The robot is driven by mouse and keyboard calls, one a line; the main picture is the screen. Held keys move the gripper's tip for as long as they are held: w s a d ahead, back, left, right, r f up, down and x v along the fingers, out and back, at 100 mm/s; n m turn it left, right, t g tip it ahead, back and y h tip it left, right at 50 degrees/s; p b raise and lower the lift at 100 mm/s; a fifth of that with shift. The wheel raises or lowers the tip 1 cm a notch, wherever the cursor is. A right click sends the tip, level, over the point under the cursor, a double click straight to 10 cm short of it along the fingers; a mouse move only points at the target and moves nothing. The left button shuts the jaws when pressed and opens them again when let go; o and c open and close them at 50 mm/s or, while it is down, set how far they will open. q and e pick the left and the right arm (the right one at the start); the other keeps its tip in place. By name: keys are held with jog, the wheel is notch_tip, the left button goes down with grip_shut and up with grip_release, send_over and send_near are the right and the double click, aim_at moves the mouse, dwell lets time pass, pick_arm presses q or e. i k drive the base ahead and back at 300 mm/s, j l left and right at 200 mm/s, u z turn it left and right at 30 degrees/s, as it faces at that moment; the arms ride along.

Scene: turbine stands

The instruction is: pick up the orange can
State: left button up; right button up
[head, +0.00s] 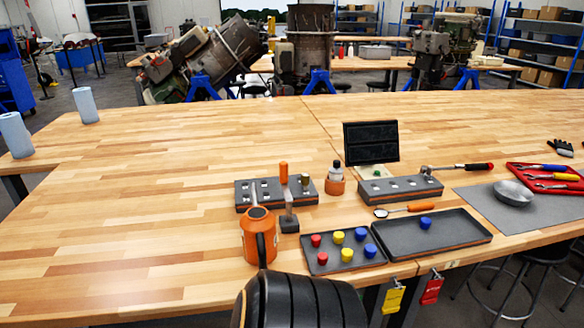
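The orange can (254,240) stands upright on the wooden workbench (140,200), close to its front edge. The can's base is partly hidden by a dark ribbed shape at the bottom of the head view.
A tray with red, yellow and blue pieces (322,262) and a larger tray (440,238) lie right of the can. A holed block (242,194) and a small orange-based bottle (335,184) stand behind. The bench's left side is mostly clear.

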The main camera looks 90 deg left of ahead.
aim_at(257, 225)
jog(key=u, duration=2.95)
jog(key=l+u, duration=0.2)
jog(key=u, duration=0.25)
jog(key=i+l+u, duration=0.1)
jog(key=u, duration=0.35)
jog(key=l+u, duration=0.15)
jog(key=l, duration=0.3)
jog(key=l+u, duration=0.1)
jog(key=l, duration=0.35)
jog(key=k+l+u, duration=0.15)
jog(key=l, duration=0.25)
jog(key=l+u, duration=0.1)
jog(key=l, duration=0.35)
jog(key=k+l+u, duration=0.15)
jog(key=l, duration=0.3)
jog(key=k+l+u, duration=0.1)
jog(key=l, duration=0.3)
